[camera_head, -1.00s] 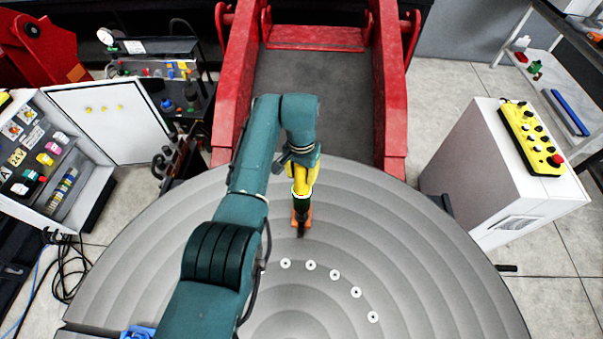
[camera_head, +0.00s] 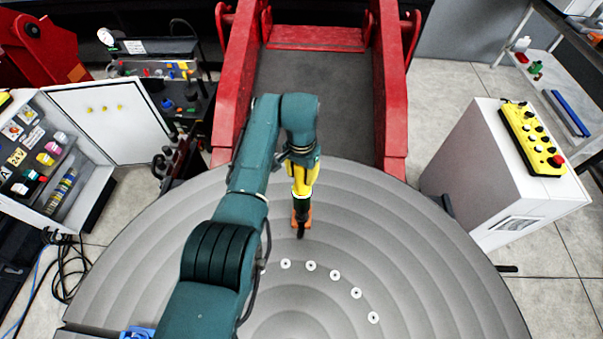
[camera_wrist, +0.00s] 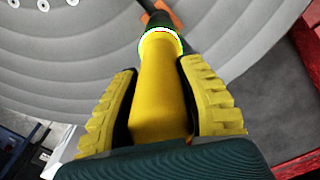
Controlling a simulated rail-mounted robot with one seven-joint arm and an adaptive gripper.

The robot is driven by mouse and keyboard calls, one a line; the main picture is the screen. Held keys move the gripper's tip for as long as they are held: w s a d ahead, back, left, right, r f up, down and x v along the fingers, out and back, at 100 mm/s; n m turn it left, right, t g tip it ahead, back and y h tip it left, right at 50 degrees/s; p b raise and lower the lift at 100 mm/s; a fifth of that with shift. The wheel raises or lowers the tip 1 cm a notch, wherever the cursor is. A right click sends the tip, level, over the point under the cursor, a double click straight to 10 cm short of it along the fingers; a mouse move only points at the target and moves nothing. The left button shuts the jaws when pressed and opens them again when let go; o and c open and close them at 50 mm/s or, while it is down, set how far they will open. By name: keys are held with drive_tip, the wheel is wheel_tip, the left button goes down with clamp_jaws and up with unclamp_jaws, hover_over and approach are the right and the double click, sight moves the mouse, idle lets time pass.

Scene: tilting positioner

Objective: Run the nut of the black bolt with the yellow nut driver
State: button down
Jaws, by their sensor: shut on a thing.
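My gripper (camera_wrist: 160,110) is shut on the yellow nut driver, with its ridged yellow finger pads on both sides of the handle. The yellow nut driver (camera_wrist: 158,82) points away from the wrist; in the head view its yellow handle (camera_head: 304,180) stands roughly upright over the round table. Below the handle come a light ring and a dark section. An orange piece (camera_head: 302,215) and a dark tip (camera_head: 300,232) show at its lower end, close to the table. I cannot make out the black bolt or its nut; I cannot tell whether the driver touches them.
The round grey ringed table (camera_head: 400,240) fills the foreground. Red frame arms (camera_head: 393,110) rise behind the table. A white cabinet with a yellow control panel (camera_head: 533,140) stands at right.

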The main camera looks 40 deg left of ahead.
sight(301, 191)
drive_tip(key=shift+f+b, duration=2.55)
drive_tip(key=shift+f, duration=0.3)
drive_tip(key=shift+f+b, duration=0.85)
drive_tip(key=shift+f, duration=0.4)
drive_tip(key=shift+s+f+b, duration=0.1)
drive_tip(key=shift+f+b, duration=0.25)
drive_tip(key=shift+f, duration=0.05)
wheel_tip(301, 191, up, 11)
drive_tip(key=p, duration=0.9)
drive_tip(key=shift+r, duration=0.2)
drive_tip(key=shift+f, duration=0.1)
